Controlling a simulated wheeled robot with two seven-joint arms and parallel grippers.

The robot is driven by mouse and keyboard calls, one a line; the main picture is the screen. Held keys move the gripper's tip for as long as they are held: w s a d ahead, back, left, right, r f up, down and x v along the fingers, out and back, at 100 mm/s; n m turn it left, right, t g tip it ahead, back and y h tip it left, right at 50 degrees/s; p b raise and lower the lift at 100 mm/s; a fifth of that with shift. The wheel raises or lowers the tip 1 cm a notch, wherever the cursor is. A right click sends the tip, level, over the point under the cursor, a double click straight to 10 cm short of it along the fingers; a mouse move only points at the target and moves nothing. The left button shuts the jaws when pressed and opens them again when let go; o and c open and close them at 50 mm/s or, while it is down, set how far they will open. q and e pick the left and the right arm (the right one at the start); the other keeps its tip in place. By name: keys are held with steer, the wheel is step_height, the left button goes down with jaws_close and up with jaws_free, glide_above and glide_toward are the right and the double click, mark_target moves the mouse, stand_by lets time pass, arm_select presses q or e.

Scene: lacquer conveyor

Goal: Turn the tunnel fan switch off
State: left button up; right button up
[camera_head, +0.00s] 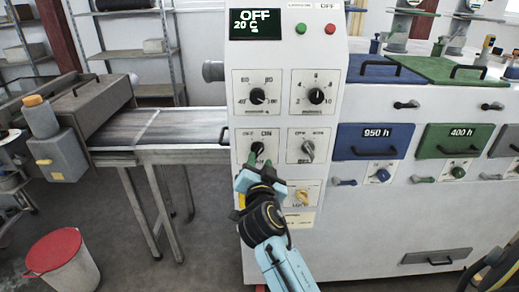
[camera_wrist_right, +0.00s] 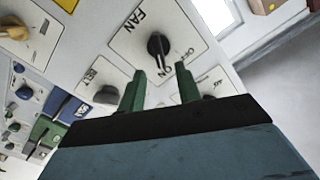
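The fan switch (camera_head: 258,148) is a black knob on a white plate at the lower left of the control panel, with ON at its upper right. It also shows in the right wrist view (camera_wrist_right: 158,45), beside the word FAN; its pointer seems turned toward the ON mark. My right gripper (camera_head: 260,161) is just below the knob, partly covering the plate. In the right wrist view, its two green fingers (camera_wrist_right: 161,78) are apart, with the knob just beyond and between their tips. I cannot tell whether they touch it. My left gripper is not in view.
A grey-knobbed plate (camera_head: 308,150) sits right of the fan switch, a yellow switch (camera_head: 302,197) below it. Two dials are above, under a display (camera_head: 255,24) reading OFF and 20 C.

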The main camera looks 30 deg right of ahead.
mark_target(260, 152)
steer(key=shift+p+x, duration=0.3)
steer(key=shift+x, duration=2.3)
jaws_close()
